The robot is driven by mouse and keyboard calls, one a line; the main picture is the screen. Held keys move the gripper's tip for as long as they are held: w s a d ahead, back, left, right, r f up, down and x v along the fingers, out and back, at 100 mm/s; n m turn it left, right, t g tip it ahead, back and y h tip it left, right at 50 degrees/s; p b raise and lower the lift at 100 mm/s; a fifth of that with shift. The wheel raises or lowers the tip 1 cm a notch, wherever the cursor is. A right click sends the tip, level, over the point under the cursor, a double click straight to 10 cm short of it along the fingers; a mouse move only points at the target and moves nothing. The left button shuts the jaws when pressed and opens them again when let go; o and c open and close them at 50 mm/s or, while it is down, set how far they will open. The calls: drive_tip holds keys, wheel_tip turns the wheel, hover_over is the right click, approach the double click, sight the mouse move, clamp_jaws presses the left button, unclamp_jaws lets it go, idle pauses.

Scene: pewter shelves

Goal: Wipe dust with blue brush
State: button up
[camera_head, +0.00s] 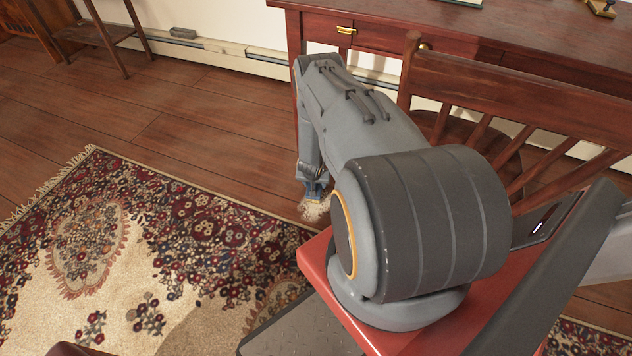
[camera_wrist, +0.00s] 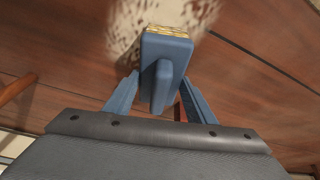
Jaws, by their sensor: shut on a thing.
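The blue brush (camera_wrist: 167,50) is in the wrist view, with a blue block, a blue handle toward me and a thin band of yellowish bristles along its far edge. My gripper (camera_wrist: 158,88) is shut on the brush handle, one blue finger on each side. In the head view, my gripper (camera_head: 314,186) points down over the wooden floor beside the rug. The dust (camera_wrist: 150,22) is a pale patch with brown speckles, just beyond the bristles; it also shows below the brush in the head view (camera_head: 313,211). I cannot tell whether the bristles touch it.
A patterned rug (camera_head: 150,250) lies at the left. A wooden desk (camera_head: 480,32) stands at the back right, with a wooden chair (camera_head: 530,85) in front of it. A small side table (camera_head: 95,35) is at the back left. Bare floor (camera_head: 190,110) lies between.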

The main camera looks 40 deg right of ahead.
drive_tip(key=shift+s+a+f+p, duration=0.1)
drive_tip(key=shift+s+a+p, duration=0.55)
drive_tip(key=shift+a, duration=0.45)
drive_tip(key=shift+s+a+p, duration=0.55)
drive_tip(key=shift+s+a, duration=0.15)
drive_tip(key=shift+a, duration=0.4)
drive_tip(key=shift+s+a+f+p, duration=0.1)
drive_tip(key=shift+s+a+p, duration=0.55)
drive_tip(key=shift+a, duration=0.45)
